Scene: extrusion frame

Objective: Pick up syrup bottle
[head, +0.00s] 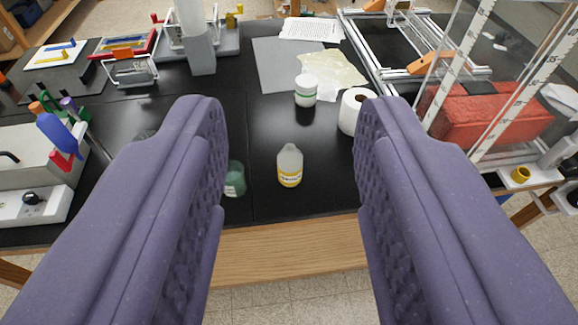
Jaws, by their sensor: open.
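A small translucent bottle with a yellow label (290,167), which looks like the syrup bottle, stands upright on the black tabletop (268,200) near its front edge. My gripper (288,112) is open and empty. Its two purple padded fingers fill the left and right of the head view. The bottle shows in the gap between them, apart from both and some way beyond them.
A green jar (235,180) stands left of the bottle, partly hidden by the left finger. A white tub (306,90) and a paper roll (352,110) stand behind it. A metal frame (385,60) and a red block (490,112) are at right.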

